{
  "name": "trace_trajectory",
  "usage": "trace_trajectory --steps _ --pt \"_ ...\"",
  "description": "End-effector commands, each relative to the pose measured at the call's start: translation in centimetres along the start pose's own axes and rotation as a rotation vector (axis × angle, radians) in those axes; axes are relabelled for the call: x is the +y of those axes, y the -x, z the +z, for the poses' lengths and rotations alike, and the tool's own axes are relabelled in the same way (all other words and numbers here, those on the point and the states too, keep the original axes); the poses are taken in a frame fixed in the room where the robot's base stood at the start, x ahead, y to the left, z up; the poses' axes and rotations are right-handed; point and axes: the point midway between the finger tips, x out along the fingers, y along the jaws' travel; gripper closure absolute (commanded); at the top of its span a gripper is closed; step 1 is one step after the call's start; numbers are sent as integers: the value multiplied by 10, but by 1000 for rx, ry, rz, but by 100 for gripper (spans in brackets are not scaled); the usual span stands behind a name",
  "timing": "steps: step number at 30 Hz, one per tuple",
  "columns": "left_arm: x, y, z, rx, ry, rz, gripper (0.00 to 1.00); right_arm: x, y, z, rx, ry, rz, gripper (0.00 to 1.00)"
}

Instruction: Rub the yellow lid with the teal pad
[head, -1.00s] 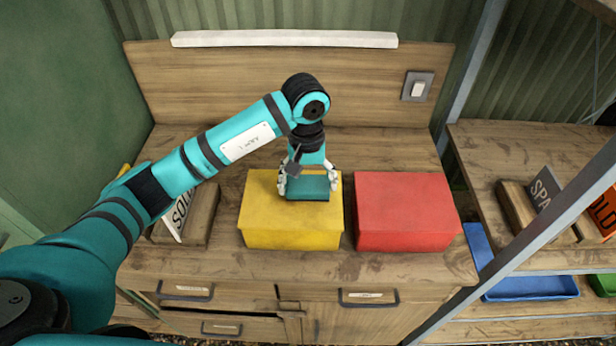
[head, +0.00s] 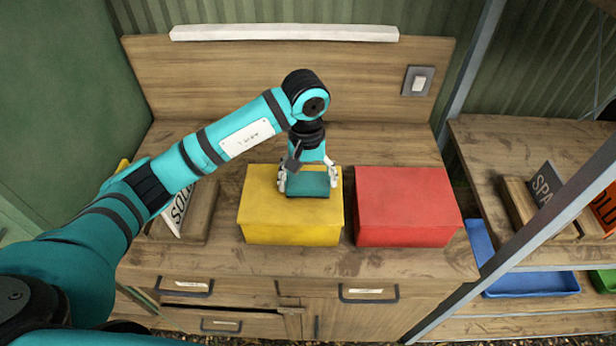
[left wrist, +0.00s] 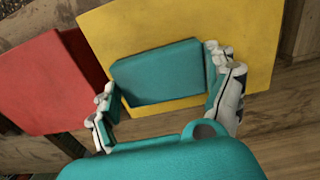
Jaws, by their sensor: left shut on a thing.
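The yellow lid (head: 265,208) tops a yellow box on the wooden bench, left of the red box. The teal pad (head: 308,185) is at the right part of the yellow lid. My left gripper (head: 308,180) is shut on the pad, with a finger on each side of it. In the left wrist view the pad (left wrist: 160,72) sits between the fingers over the yellow lid (left wrist: 250,45). I cannot tell for certain whether the pad touches the lid. My right gripper does not show.
A red box (head: 405,205) stands close on the right of the yellow one. A wooden block with a lettered sign (head: 182,210) stands on the left. A slanting metal post (head: 520,230) is at the right. The bench front is clear.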

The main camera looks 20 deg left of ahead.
Motion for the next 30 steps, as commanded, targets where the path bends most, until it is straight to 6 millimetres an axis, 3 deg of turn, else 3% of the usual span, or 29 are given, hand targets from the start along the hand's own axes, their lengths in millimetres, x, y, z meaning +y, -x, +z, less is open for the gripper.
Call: trace_trajectory --steps 23,30 --pt "-1 -13 0 1 1 0 40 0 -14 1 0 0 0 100" --pt "-20 -13 -1 2 2 -2 40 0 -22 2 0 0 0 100"
